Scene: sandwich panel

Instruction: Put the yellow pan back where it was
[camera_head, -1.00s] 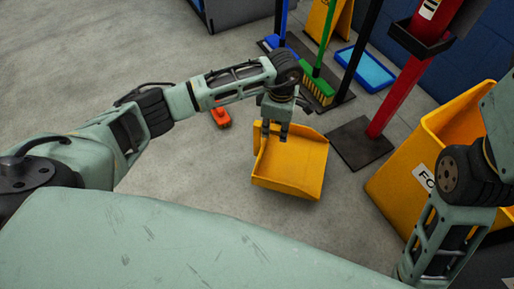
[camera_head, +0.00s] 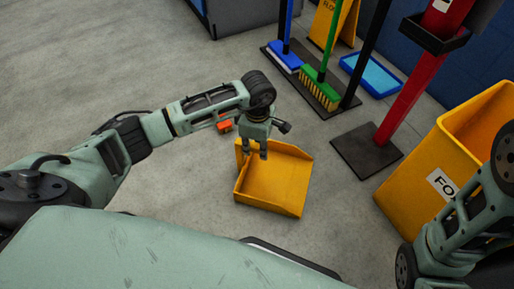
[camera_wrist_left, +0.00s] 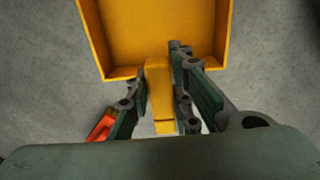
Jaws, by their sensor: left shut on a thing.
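The yellow pan (camera_head: 279,181) is a dustpan with a wide, shallow tray. It is in the middle of the head view over the grey floor; I cannot tell whether it touches the floor. My left gripper (camera_head: 255,152) is at the pan's back edge, shut on its handle. In the left wrist view the yellow handle (camera_wrist_left: 161,100) lies between the two fingers, and the tray (camera_wrist_left: 155,32) extends away from them. My right arm shows at the lower right of the head view; its gripper is out of view.
A small orange object (camera_head: 224,125) lies on the floor behind the pan. A green broom (camera_head: 320,88), a blue broom (camera_head: 286,58) and a blue tray (camera_head: 370,74) stand farther back. A red post (camera_head: 405,95) on a dark base and a yellow bin (camera_head: 440,165) are at the right. Floor at the left is open.

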